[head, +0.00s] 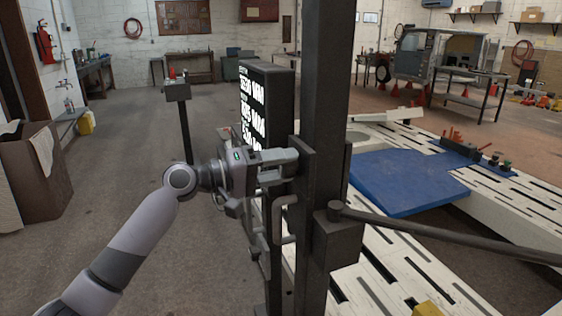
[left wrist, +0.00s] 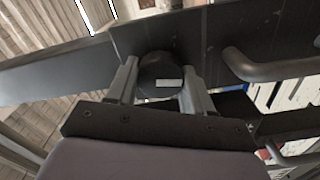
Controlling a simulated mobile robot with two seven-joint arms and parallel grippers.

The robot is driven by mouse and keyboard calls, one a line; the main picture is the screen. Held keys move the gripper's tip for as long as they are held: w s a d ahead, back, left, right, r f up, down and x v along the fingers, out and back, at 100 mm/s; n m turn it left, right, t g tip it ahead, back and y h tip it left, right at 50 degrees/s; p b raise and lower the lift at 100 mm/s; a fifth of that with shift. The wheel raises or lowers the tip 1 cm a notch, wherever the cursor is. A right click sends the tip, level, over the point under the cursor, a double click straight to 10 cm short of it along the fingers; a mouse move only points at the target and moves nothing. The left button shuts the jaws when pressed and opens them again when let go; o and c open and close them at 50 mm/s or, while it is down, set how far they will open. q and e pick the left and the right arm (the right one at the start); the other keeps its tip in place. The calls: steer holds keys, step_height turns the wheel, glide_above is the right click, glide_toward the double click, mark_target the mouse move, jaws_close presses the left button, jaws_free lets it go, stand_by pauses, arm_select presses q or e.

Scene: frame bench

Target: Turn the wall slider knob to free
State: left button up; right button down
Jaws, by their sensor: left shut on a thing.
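The slider knob (left wrist: 157,68) is dark and round, with a small pale mark on its face, in the left wrist view. It sits on a dark plate on the post (head: 325,100). My left gripper (head: 287,166) comes in from the left in the head view and is shut on the knob, one finger on each side. In the left wrist view the gripper (left wrist: 160,88) has its fingers flanking the knob. The knob is hidden by the gripper in the head view. My right gripper is not in view.
A bent handle (head: 282,218) sticks out just below my gripper; it also shows in the left wrist view (left wrist: 270,68). A dark panel with white lettering (head: 262,95) stands behind the gripper. A long bar (head: 440,233) runs right from the post over the slotted white bench (head: 385,285).

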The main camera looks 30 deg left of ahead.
mark_target(280, 168)
arm_select(q)
steer(key=shift+n, duration=1.1)
steer(key=o, duration=1)
steer(key=shift+s+a+f, duration=0.1)
steer(key=shift+s+a, duration=0.1)
steer(key=shift+a, duration=0.05)
steer(key=b+v, duration=0.2)
steer(key=v, duration=0.3)
steer(key=shift+v, duration=0.75)
